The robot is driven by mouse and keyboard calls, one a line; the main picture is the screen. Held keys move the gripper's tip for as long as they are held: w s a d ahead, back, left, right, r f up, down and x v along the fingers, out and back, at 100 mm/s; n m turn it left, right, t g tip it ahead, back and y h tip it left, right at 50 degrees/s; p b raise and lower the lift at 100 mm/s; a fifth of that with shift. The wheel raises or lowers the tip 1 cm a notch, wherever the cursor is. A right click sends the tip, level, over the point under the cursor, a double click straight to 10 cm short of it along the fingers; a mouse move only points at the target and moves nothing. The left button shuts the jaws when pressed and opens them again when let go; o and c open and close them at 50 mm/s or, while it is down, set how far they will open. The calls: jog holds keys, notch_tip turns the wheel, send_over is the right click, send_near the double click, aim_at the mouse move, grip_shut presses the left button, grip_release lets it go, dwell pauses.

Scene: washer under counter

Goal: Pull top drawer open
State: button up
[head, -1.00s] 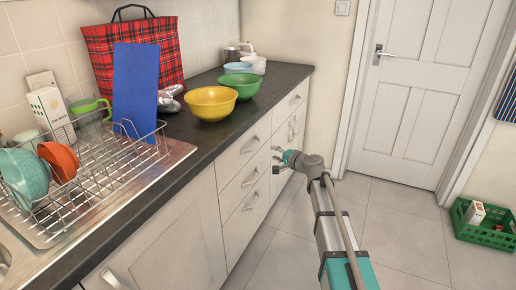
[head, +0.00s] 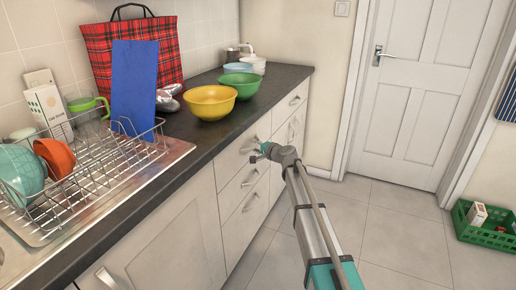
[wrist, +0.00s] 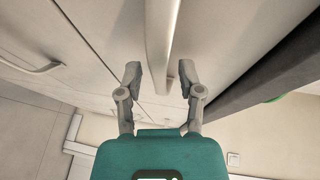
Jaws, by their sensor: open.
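The top drawer (head: 232,158) is a pale front just under the dark counter and looks shut. Its bar handle (wrist: 161,40) runs down the upper middle of the wrist view, and its end shows between my fingers. My gripper (wrist: 160,78) is open, with one finger on each side of the handle and a visible gap to both. In the head view my gripper (head: 259,152) is at the top drawer's front, by its handle. I cannot tell how deep the handle sits between the fingers.
Lower drawers with handles (head: 250,203) are below. A yellow bowl (head: 211,103) and a green bowl (head: 240,84) stand on the counter (head: 190,136) above. A green crate (head: 486,238) is on the floor at right. The floor (head: 395,215) between is clear.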

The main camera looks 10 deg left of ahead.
jog(key=shift+c, duration=0.2)
grip_shut()
